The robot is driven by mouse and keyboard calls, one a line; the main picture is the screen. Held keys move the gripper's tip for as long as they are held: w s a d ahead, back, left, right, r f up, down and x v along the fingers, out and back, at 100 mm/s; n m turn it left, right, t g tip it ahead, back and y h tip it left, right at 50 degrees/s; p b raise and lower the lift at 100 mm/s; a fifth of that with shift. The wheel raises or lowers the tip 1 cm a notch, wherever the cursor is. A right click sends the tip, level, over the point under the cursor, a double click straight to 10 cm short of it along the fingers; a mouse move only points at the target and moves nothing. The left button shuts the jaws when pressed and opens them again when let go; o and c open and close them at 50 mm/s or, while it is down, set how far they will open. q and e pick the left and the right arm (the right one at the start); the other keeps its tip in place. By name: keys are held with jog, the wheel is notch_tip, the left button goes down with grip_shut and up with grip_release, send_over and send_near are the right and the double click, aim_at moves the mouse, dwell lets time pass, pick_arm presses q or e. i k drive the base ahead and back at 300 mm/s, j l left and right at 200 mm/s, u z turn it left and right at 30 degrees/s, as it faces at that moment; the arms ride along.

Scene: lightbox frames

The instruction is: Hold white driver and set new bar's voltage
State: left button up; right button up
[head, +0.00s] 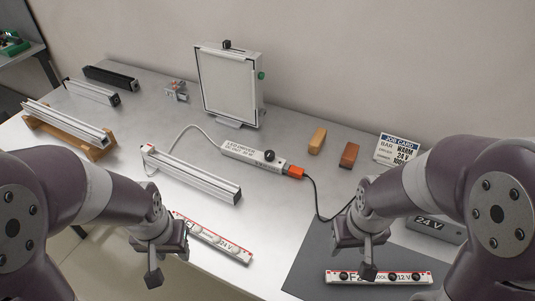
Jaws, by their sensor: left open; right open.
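The white driver (252,156) lies mid-table, labelled LED driver, with a black knob on top and an orange connector (296,171) at its right end. A white cable runs from it to a light bar (192,174). A white strip marked 24 V (222,243) lies near the front edge. A job card (396,150) reads warm, 24 V. My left gripper (152,278) is open, left of the 24 V strip. My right gripper (369,270) is open, over the 12 V strip, partly hiding it; contact is unclear.
A framed white panel (228,87) stands at the back. Orange (317,141) and brown (349,155) blocks stand near the card. A grey 24 V box (436,229) is partly behind my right arm. Other bars, one on a wooden stand (72,139), lie left. A black cable crosses the right side.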

aim_at(269, 155)
jog(key=i+j+z, duration=0.35)
jog(key=j, duration=0.25)
jog(key=i+j+z, duration=0.2)
jog(key=j, duration=0.15)
jog(key=j+z, duration=0.2)
jog(key=j, duration=0.15)
jog(key=j+z, duration=0.2)
jog(key=j, duration=0.15)
jog(key=i, duration=0.05)
